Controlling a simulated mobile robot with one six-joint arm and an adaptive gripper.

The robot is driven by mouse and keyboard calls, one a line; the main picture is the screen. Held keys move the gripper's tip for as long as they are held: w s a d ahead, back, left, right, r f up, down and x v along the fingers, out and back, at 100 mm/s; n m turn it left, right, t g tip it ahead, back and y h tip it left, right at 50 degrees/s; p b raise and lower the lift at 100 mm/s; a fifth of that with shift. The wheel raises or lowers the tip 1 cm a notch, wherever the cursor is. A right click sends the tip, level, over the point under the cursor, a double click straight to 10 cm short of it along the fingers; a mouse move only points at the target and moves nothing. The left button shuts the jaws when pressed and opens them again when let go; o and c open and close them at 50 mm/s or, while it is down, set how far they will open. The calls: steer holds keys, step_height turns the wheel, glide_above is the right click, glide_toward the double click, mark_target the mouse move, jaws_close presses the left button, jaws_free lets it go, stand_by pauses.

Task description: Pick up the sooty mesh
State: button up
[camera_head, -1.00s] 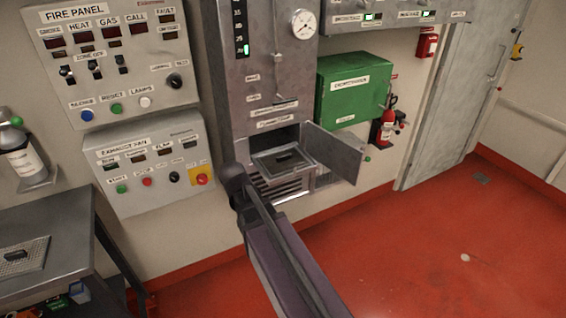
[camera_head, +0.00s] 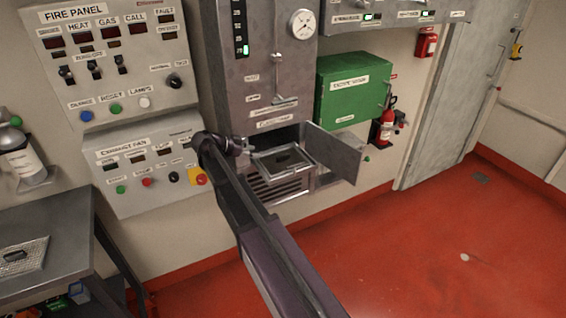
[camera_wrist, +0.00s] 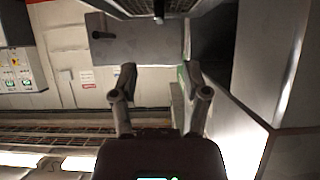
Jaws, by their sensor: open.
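The sooty mesh (camera_head: 270,168) is a framed, greyish piece with a dark handle on top, lying in the open compartment at the bottom of the grey cabinet in the head view. My gripper (camera_head: 247,147) is just left of it, at the compartment's opening, and its tips are small there. In the wrist view my gripper (camera_wrist: 157,82) has its two fingers apart with nothing between them. A dark framed grid (camera_wrist: 185,5) is cut off at the top of that view; I cannot tell for sure that it is the mesh.
The compartment's door (camera_head: 334,154) stands open on the right. A similar mesh (camera_head: 22,262) with a dark handle lies on the table (camera_head: 75,225) at the lower left. The exhaust fan panel (camera_head: 140,195) is close behind my arm.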

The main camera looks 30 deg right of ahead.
mark_target(281, 156)
stand_by(0.3)
steer(key=b+x, duration=0.4)
steer(key=x, duration=0.3)
steer(key=shift+d+f, duration=0.35)
steer(key=shift+d, duration=0.35)
steer(key=shift+d+f, duration=0.1)
steer(key=b+x, duration=0.2)
steer(key=x, duration=0.2)
steer(key=shift+f, duration=0.1)
steer(key=shift+d+f+b, duration=0.1)
steer(key=shift+d+b, duration=0.2)
steer(key=shift+d, duration=0.15)
